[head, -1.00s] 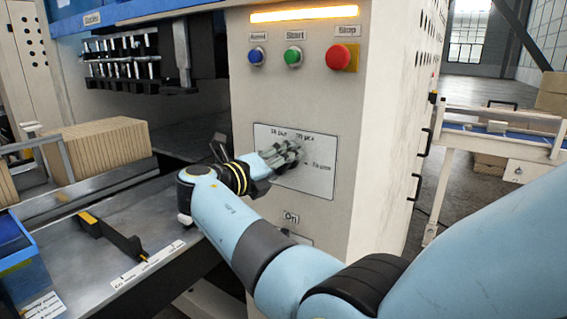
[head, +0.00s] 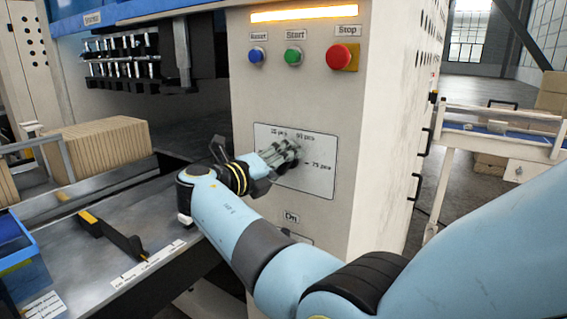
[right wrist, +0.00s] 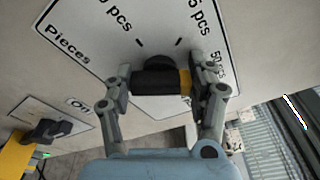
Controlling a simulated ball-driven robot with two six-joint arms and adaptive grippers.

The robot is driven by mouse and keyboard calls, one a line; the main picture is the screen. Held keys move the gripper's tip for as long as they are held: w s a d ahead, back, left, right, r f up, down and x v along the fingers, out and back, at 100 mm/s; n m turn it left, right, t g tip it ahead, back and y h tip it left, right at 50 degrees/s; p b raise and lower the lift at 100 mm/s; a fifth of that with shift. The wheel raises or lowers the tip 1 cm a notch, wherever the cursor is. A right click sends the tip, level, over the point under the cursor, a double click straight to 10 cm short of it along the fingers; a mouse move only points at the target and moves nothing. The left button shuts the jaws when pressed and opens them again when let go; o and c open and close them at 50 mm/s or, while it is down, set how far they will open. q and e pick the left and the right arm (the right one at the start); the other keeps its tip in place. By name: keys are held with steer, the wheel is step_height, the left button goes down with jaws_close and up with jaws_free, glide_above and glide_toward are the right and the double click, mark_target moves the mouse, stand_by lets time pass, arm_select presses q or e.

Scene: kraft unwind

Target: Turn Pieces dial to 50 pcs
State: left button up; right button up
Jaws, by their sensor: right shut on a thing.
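The Pieces dial is a black knob (right wrist: 160,82) with a yellow end, on a white label plate (right wrist: 85,60) marked Pieces. In the right wrist view the knob lies crosswise, its yellow end at the right finger. A 50 pcs mark shows near that finger; other pcs marks lie above. My right gripper (right wrist: 161,76) is shut on the knob, one finger at each end. In the head view my right gripper (head: 284,155) is at the plate (head: 315,182) and hides the dial. My left gripper is not in view.
Blue (head: 257,56), green (head: 293,56) and red (head: 341,57) buttons sit above the plate. A cardboard stack (head: 105,150) and a blue bin (head: 25,265) are on the left. A conveyor (head: 500,130) stands at right.

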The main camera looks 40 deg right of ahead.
steer(key=shift+n, duration=0.3)
steer(key=shift+m, duration=0.7)
steer(key=shift+n, duration=0.7)
